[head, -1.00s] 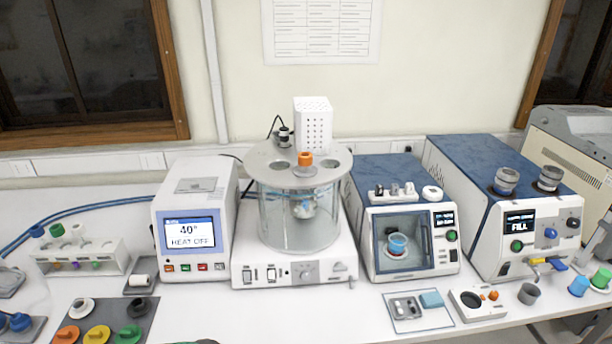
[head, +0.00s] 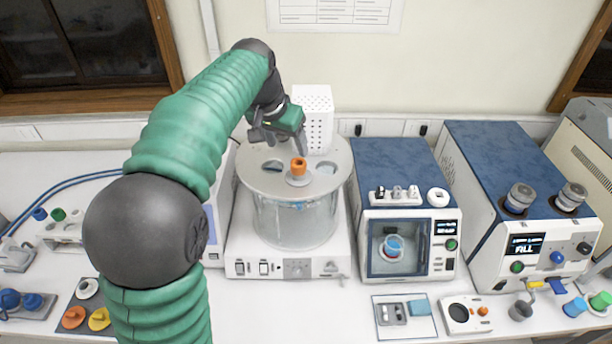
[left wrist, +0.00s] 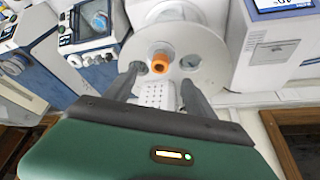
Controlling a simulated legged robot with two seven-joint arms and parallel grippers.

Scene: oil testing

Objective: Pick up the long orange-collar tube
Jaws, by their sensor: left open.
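The tube's orange collar (head: 298,167) sticks up from the round grey lid (head: 262,179) of the glass bath; its length below the lid is hard to make out through the glass. My left gripper (head: 279,143) is open and empty, above and behind the collar, next to the white perforated box. In the left wrist view the orange collar (left wrist: 160,61) lies beyond and between the two spread fingers (left wrist: 160,77), not touching them. My right gripper is not in view.
The white perforated box (head: 314,118) stands close behind the lid. A blue-topped device with a window (head: 393,170) stands right of the bath. My left arm hides much of the heater box and tube rack at left.

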